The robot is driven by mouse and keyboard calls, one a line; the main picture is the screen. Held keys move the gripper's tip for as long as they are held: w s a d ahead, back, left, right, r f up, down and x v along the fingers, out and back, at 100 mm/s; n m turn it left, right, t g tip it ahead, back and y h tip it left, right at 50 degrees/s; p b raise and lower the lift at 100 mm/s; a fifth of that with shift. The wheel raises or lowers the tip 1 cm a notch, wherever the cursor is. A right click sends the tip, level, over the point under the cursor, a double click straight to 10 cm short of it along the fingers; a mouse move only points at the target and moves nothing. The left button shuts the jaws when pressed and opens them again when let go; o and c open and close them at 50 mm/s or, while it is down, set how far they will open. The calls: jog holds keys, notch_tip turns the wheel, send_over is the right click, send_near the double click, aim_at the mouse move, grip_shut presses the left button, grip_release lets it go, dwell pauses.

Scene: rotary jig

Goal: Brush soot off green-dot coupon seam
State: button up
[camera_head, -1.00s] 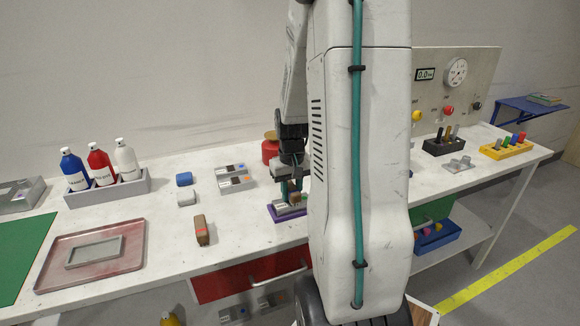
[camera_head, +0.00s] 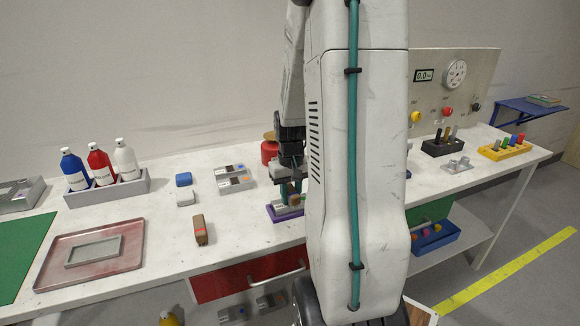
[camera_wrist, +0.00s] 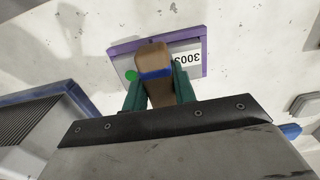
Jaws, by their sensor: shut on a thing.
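The green-dot coupon is a grey plate in a purple frame (camera_head: 277,217) on the bench, partly hidden by my arm in the head view. In the wrist view its purple frame (camera_wrist: 124,46), green dot (camera_wrist: 131,76) and a "3003" label (camera_wrist: 187,60) show. My gripper (camera_wrist: 158,88) has green fingers shut on a brown wooden brush (camera_wrist: 152,57) with a blue band. The brush lies over the middle of the coupon and hides its seam; I cannot tell whether its tip touches. Any soot is hidden.
Other grey coupons (camera_head: 237,184) lie left of my gripper, with blue and orange marks. A brown block (camera_head: 200,230), small blue and white blocks, a bottle rack (camera_head: 108,190) and a red tray (camera_head: 48,280) stand further left. A red canister (camera_head: 269,150) stands close behind.

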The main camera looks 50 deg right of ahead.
aim_at(294, 193)
jog(key=shift+s+a, duration=0.45)
jog(key=shift+s, duration=0.25)
notch_tip(294, 193, up, 2)
jog(key=shift+r, duration=3.05)
